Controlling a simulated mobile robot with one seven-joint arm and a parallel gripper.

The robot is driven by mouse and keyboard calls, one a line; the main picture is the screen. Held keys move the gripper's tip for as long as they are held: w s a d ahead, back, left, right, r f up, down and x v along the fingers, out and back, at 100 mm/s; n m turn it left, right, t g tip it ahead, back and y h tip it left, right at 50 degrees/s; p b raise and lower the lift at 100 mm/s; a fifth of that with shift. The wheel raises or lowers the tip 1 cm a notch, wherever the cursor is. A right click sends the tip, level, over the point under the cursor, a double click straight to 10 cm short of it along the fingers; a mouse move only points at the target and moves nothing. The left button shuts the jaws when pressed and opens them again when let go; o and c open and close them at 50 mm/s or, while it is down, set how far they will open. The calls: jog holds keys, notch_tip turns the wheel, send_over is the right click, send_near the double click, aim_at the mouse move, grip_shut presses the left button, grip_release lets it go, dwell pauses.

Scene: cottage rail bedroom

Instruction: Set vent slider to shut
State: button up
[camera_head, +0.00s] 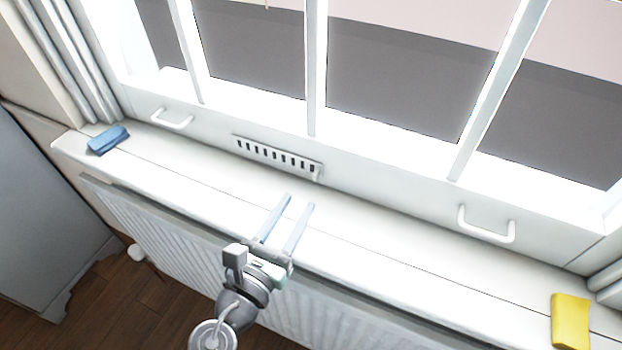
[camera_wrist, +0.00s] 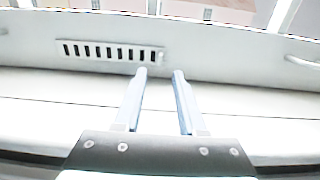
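The vent (camera_head: 277,157) is a pale plate with a row of dark slots, set in the bottom rail of the window just above the sill. Its slots show dark, so they look open. A small tab (camera_head: 317,173) sits at its right end; it also shows faintly in the wrist view (camera_wrist: 161,57). In the wrist view the vent (camera_wrist: 108,51) is ahead and to the left of my fingers. My gripper (camera_head: 296,201) is over the white sill, its two fingers apart and nothing between them. In the wrist view my gripper (camera_wrist: 159,72) points toward the vent's right end, apparently short of it.
A blue object (camera_head: 108,140) lies on the sill's left end and a yellow one (camera_head: 571,320) at the right. Two white handles (camera_head: 172,119) (camera_head: 487,226) stick out from the window rail. A radiator (camera_head: 170,235) stands below the sill (camera_head: 385,245), whose middle is clear.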

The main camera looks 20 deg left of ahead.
aim_at(313, 178)
jog(key=w, duration=0.6)
jog(key=shift+w+d, duration=0.15)
jog(key=shift+w, duration=0.15)
grip_shut()
dwell(1.1)
